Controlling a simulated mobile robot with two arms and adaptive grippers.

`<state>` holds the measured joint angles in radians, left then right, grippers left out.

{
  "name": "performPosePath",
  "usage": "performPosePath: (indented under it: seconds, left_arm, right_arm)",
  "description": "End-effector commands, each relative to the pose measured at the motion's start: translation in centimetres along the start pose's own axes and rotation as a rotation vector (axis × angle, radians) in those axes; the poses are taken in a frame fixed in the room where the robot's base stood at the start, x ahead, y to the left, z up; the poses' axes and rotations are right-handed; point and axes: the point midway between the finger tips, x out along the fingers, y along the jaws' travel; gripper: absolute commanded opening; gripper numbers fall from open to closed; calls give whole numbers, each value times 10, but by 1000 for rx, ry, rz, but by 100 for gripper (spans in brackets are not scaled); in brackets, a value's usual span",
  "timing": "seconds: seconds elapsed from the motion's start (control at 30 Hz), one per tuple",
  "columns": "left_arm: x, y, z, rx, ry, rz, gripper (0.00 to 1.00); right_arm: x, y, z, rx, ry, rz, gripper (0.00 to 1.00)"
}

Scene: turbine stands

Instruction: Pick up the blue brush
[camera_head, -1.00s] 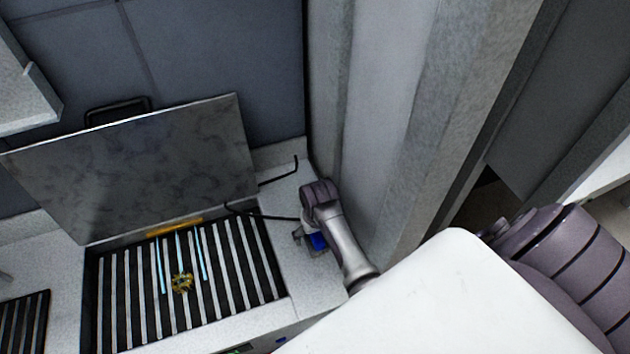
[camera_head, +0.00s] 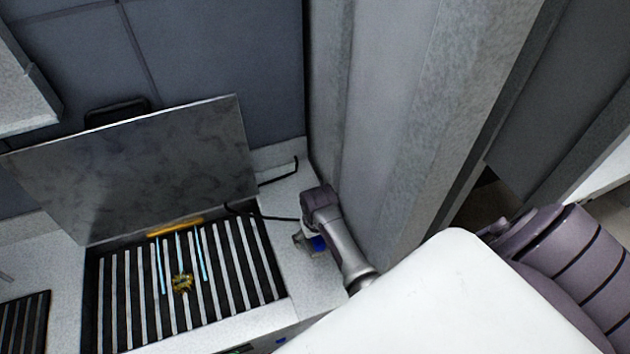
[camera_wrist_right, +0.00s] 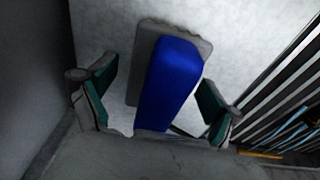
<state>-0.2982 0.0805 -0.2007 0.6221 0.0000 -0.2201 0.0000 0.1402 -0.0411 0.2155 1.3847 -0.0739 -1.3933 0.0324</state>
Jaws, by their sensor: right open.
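The blue brush (camera_wrist_right: 170,82) lies on the light counter in the right wrist view, with a grey edge showing around its blue back. My right gripper (camera_wrist_right: 160,98) is open, with one green-padded finger on each side of the brush and gaps between the pads and the brush. In the head view only a small blue patch of the brush (camera_head: 317,243) shows beside my right gripper (camera_head: 305,240). My wrist hides the rest. My left gripper is not in view.
A grill with grey bars (camera_head: 130,295) stands left of the brush, its metal lid (camera_head: 140,165) raised. Food (camera_head: 183,284) lies on the bars. A pale column (camera_head: 400,120) rises close to the right of my arm. Bare counter (camera_head: 290,195) shows behind my wrist.

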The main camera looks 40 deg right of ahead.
Motion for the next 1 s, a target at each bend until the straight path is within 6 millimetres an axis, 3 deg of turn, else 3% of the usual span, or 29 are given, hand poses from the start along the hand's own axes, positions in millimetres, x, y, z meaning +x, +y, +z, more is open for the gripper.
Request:
performPosePath:
  seconds: [0.17, 0.7, 1.0]
  left_arm:
    - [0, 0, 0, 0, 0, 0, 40]
    - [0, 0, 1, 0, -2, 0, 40]
    - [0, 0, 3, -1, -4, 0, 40]
  right_arm:
    - [0, 0, 0, 0, 1, 0, 90]
    - [0, 0, 0, 0, 1, 0, 0]
    - [-3, 0, -1, 0, 3, -1, 0]
